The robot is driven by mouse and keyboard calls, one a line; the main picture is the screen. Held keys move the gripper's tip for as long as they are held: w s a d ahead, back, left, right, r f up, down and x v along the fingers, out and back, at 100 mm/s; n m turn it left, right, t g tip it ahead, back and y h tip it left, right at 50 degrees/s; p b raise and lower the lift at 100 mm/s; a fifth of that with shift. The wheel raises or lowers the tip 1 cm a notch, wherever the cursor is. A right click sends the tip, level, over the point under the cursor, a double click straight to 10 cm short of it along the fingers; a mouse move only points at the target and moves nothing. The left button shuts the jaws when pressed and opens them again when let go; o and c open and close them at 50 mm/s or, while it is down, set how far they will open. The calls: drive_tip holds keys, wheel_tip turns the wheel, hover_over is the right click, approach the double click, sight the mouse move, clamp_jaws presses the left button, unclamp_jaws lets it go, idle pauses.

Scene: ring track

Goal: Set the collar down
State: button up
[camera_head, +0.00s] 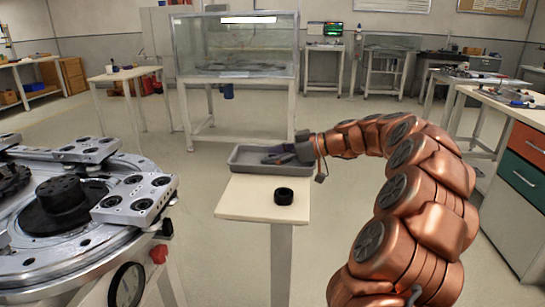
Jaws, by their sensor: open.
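A black ring-shaped collar (283,196) sits on the bare front part of a small pale stand top (240,205). My gripper (272,156) is at the end of my copper-coloured arm, over the grey tray behind the collar. It is open, and its fingers point left. It is apart from the collar, farther back. The fingertips are small and dark here, and I cannot tell whether they touch anything in the tray.
A grey tray (237,157) stands on the back of the stand. A round metal machine (30,238) with clamp blocks fills the left. A glass-walled tank (237,50) on a frame stands behind. A workbench with drawers (522,170) is at right. Open floor surrounds the stand.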

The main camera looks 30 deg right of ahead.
drive_tip(key=p+v, duration=0.1)
drive_tip(key=v, duration=1.1)
drive_tip(key=s+a+r+m+g+p, duration=0.1)
drive_tip(key=a+r+g+p, duration=0.3)
drive_tip(key=a, duration=0.8)
drive_tip(key=s+a+r+g+p, duration=0.15)
drive_tip(key=a+r+p, duration=0.35)
drive_tip(key=a, duration=0.7)
drive_tip(key=s+a+m+g+h+p, duration=0.2)
drive_tip(key=s+a+g+h+p, duration=0.15)
drive_tip(key=s+a+p, duration=0.55)
drive_tip(key=s+m+g+h+p, duration=0.1)
drive_tip(key=s+m+h+p, duration=0.1)
drive_tip(key=s, duration=0.7)
drive_tip(key=s+d+m+g+h+p, duration=0.1)
drive_tip(key=s+m+g+h+p, duration=0.1)
drive_tip(key=s+p, duration=0.5)
drive_tip(key=shift+s+d+m+h, duration=0.25)
drive_tip(key=shift+s+m+h, duration=0.55)
drive_tip(key=shift+s+h, duration=0.35)
drive_tip(key=shift+s+f, duration=0.1)
